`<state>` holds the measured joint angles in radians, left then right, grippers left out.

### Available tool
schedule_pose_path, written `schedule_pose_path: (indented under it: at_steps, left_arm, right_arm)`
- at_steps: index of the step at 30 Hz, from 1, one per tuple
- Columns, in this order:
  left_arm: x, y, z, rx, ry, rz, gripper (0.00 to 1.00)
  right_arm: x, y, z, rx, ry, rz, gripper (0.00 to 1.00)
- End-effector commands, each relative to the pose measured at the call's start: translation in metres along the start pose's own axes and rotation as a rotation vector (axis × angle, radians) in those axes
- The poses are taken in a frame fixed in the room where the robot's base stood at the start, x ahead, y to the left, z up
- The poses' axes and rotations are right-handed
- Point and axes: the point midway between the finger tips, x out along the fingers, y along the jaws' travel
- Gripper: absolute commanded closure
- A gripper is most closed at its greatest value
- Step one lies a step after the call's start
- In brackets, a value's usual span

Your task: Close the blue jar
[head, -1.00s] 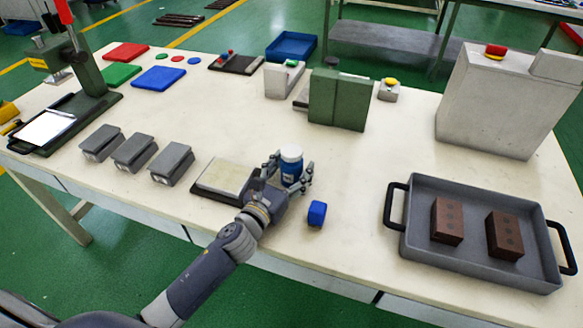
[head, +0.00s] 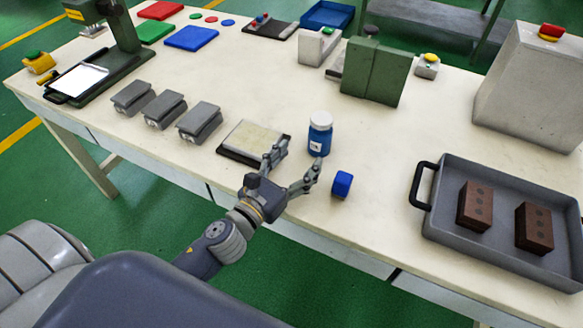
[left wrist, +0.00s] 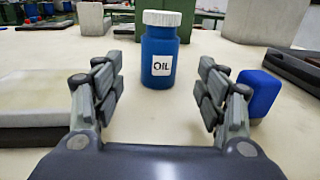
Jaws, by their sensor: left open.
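The blue jar (head: 320,138) stands upright on the table, with a white lid (head: 321,119) on its top. In the left wrist view the jar (left wrist: 159,60) carries a label reading OIL, and its white lid (left wrist: 162,18) sits on the mouth; I cannot tell how tight it is. My left gripper (head: 297,165) is open and empty, just in front of the jar. Its two fingers show apart in the left wrist view, with the jar beyond them and not touched. My right gripper is not in view.
A small blue block (head: 342,184) lies right of the gripper. A pale plate on a dark base (head: 255,141) lies left of the jar. A grey tray (head: 440,212) with two brown bricks stands at the right. A green block machine (head: 375,72) stands behind.

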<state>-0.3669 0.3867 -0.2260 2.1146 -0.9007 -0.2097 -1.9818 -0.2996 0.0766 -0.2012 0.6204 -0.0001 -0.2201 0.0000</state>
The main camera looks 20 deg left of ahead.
Motion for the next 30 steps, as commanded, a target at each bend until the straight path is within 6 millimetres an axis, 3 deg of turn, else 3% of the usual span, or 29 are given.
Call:
schedule_pose_path:
  at_steps: [9,30]
  left_arm:
    - [-0.021,0.000,0.000,0.001,0.000,0.001,0.34]
    - [-0.021,0.000,0.000,0.000,0.000,0.001,0.34]
  right_arm:
    - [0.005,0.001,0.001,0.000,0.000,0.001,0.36]
    - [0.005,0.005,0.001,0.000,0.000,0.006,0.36]
